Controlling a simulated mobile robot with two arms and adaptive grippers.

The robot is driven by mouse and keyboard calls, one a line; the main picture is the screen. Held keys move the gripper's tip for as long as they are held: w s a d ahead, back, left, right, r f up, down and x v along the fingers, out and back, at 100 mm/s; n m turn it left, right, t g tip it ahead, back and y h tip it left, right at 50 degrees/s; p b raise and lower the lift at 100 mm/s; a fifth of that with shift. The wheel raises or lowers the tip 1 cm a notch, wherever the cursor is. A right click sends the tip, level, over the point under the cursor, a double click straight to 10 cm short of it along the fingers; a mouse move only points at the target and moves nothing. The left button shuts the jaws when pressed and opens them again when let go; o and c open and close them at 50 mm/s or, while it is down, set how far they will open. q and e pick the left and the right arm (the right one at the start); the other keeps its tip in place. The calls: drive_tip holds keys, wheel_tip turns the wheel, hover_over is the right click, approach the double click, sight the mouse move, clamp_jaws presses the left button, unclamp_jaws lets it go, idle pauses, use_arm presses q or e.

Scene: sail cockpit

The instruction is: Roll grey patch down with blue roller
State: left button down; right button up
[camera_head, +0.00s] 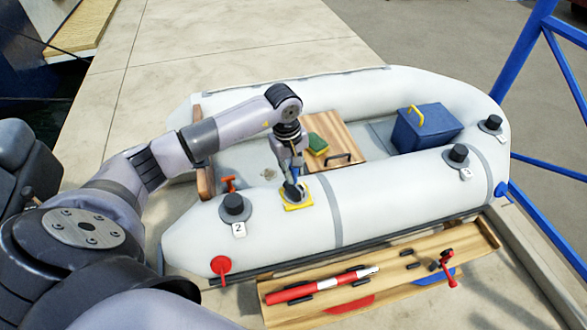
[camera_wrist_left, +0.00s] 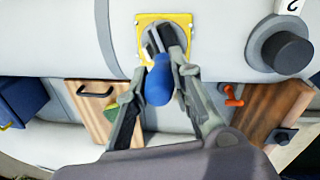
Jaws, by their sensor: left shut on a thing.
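The grey patch (camera_wrist_left: 153,42) is an oval on the near tube of the white inflatable boat, inside a yellow square frame (camera_wrist_left: 187,20). In the head view the yellow frame (camera_head: 299,206) shows around the gripper's lower end. My left gripper (camera_head: 295,185) points down over the patch and is shut on the blue roller (camera_wrist_left: 159,82), whose blue handle shows between the fingers in the wrist view. The roller's far end is at the patch; whether it presses on it I cannot tell. My right gripper is not in view.
Black valves, one (camera_head: 234,207) labelled 2, stand on the near tube. A blue box (camera_head: 427,127), a wooden board (camera_head: 345,135) and a green-yellow sponge (camera_head: 318,144) are inside the boat. A wooden tray (camera_head: 390,294) with a red-white tube (camera_head: 318,287) lies in front.

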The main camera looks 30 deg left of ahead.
use_arm(q)
drive_tip(key=shift+f+b, duration=0.35)
drive_tip(key=shift+f, duration=0.05)
drive_tip(key=shift+s+d, duration=0.1)
drive_tip(key=shift+d, duration=0.1)
idle(0.4)
drive_tip(key=shift+s+d, duration=0.15)
drive_tip(key=shift+d, duration=0.25)
drive_tip(key=shift+a, duration=0.25)
drive_tip(key=shift+w+a+b, duration=0.2)
drive_tip(key=shift+a+b, duration=0.15)
drive_tip(key=shift+a, duration=0.15)
drive_tip(key=shift+w+a+b, duration=0.2)
drive_tip(key=shift+a+b, duration=0.1)
drive_tip(key=shift+a, duration=0.15)
drive_tip(key=shift+s+d, duration=0.1)
drive_tip(key=shift+d, duration=0.15)
